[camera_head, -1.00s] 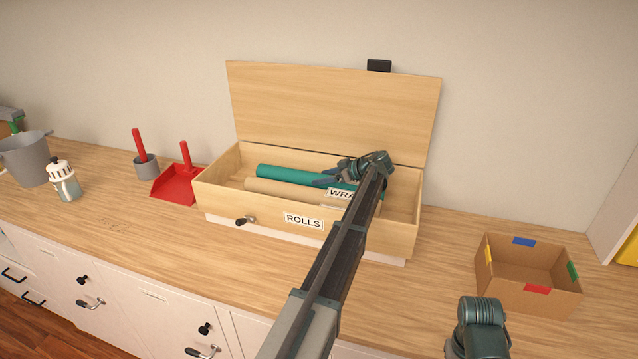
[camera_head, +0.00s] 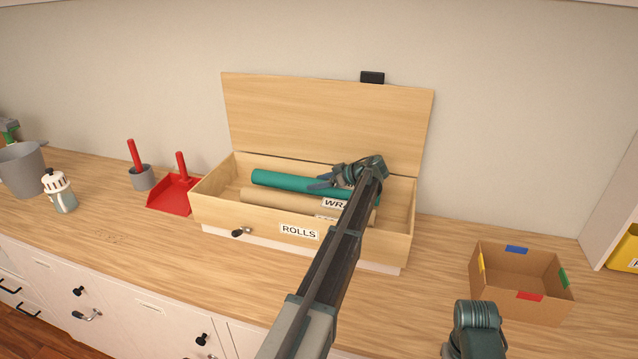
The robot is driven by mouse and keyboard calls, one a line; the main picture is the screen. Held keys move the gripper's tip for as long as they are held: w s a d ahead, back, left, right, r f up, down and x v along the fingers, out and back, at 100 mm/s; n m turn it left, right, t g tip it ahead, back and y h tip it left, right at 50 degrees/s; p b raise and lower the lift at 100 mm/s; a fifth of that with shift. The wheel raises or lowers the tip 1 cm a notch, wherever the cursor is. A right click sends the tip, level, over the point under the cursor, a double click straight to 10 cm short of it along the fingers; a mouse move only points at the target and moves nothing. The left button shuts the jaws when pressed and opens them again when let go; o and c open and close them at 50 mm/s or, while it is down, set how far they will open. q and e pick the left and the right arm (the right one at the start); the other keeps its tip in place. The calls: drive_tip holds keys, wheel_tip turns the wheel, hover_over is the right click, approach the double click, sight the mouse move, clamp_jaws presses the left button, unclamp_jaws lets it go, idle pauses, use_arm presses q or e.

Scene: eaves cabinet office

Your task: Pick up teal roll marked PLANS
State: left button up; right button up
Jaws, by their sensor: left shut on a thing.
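The teal roll (camera_head: 284,181) lies lengthwise along the back of the open wooden box marked ROLLS (camera_head: 203,206). My left gripper (camera_head: 335,180) is shut on it towards its right part. Whether the roll is clear of the box floor I cannot tell. In front of it lies a tan roll (camera_head: 270,203), with a label starting WRA near its right end. A second label, partly hidden, shows just below. My right gripper is not in view; only part of my right arm shows at bottom right.
The box's lid (camera_head: 320,118) stands open against the wall. A cardboard box with coloured tabs (camera_head: 500,297) stands to the right. A red dustpan (camera_head: 173,194), a grey cup (camera_head: 142,178) and a white-topped bottle (camera_head: 60,195) stand left. The counter front is clear.

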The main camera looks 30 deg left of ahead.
sight(319, 181)
use_arm(q)
wheel_tip(319, 181, up, 11)
drive_tip(key=p, duration=1)
drive_tip(key=s+d, duration=0.2)
drive_tip(key=s, duration=0.6)
drive_tip(key=s+d+f, duration=0.1)
drive_tip(key=s+d, duration=0.1)
drive_tip(key=s, duration=0.7)
drive_tip(key=shift+s+d+b, duration=0.2)
drive_tip(key=shift+s+b, duration=0.1)
